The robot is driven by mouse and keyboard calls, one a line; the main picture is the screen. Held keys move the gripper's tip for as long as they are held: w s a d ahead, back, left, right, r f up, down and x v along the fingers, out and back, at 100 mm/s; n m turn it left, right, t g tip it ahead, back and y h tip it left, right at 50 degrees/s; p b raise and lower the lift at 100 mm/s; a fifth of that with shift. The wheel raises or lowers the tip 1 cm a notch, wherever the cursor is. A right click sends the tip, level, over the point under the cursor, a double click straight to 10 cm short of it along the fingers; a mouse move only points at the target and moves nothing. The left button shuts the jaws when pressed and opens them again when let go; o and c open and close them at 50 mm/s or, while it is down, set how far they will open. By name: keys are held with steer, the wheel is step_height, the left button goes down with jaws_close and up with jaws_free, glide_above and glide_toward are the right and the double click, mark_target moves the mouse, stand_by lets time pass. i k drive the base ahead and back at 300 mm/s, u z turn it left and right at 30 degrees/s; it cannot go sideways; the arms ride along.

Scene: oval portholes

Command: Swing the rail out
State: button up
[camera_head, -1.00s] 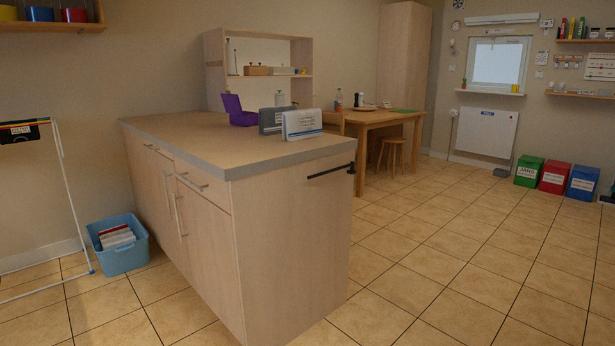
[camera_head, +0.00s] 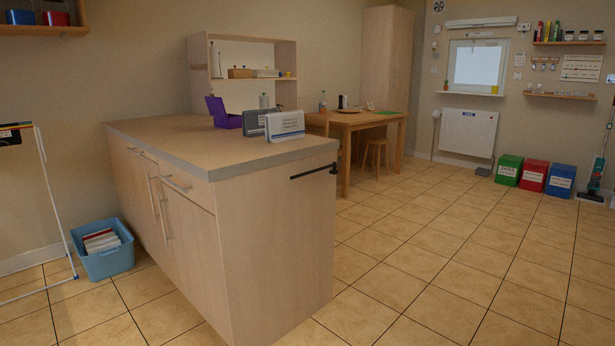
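A thin dark rail (camera_head: 312,172) is mounted near the top of the end panel of the wooden counter (camera_head: 275,245). It lies close along the panel, roughly level, with a small dark end piece at the panel's right edge. My gripper is not in view, and nothing touches the rail.
The counter top (camera_head: 190,138) holds a purple box (camera_head: 223,112) and sign stands (camera_head: 285,125). A blue basket (camera_head: 103,248) and a white rack (camera_head: 52,190) stand left. The tiled floor (camera_head: 430,270) right of the counter is clear. A table (camera_head: 372,122) and bins (camera_head: 534,175) stand behind.

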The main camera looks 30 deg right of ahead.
mark_target(333, 165)
steer(key=z, duration=0.05)
steer(key=i, duration=1)
steer(key=u, duration=0.05)
